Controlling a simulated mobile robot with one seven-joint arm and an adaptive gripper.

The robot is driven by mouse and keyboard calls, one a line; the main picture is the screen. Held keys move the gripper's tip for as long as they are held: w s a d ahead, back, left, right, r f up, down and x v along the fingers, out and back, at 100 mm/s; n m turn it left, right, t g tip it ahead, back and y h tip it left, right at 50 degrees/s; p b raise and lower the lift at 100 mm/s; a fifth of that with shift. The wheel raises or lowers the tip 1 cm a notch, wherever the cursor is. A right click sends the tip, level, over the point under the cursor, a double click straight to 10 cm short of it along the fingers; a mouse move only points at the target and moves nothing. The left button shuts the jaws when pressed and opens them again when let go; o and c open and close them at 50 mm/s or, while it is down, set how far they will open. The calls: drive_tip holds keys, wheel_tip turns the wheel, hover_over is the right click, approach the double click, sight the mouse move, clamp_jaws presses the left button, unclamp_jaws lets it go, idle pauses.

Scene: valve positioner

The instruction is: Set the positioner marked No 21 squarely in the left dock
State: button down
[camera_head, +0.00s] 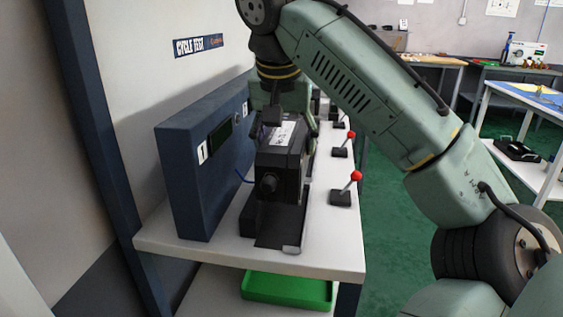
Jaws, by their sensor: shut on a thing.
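A dark, box-shaped positioner (277,161) with a white label on top is at the near end of the bench, beside the blue panel. The label is too small to read, so I cannot confirm its number. My gripper (286,130) comes down from above and is shut on the positioner, with a finger on each side of its top. A black dock (275,228) with a low wall on its left is directly below the positioner. I cannot tell whether the positioner touches the dock floor or is square in it.
The blue panel (190,190) with a small display stands close on the left. Red-knobbed levers (343,190) line the bench's right edge. The white bench top (180,238) is bare at the front. A green tray (287,291) is on the shelf below. A thin blue cable runs by the panel.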

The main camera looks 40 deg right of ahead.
sight(283, 143)
drive_tip(key=shift+f, duration=3.7)
drive_tip(key=shift+c, duration=2.3)
unclamp_jaws()
drive_tip(key=shift+f, duration=0.15)
drive_tip(key=p+v, duration=0.8)
drive_tip(key=v, duration=0.3)
drive_tip(key=shift+d+r, duration=0.15)
drive_tip(key=shift+r, duration=0.1)
drive_tip(key=shift+s+a+r+p, duration=0.15)
drive_tip(key=shift+a+r+p, duration=0.05)
drive_tip(key=shift+r+p, duration=0.15)
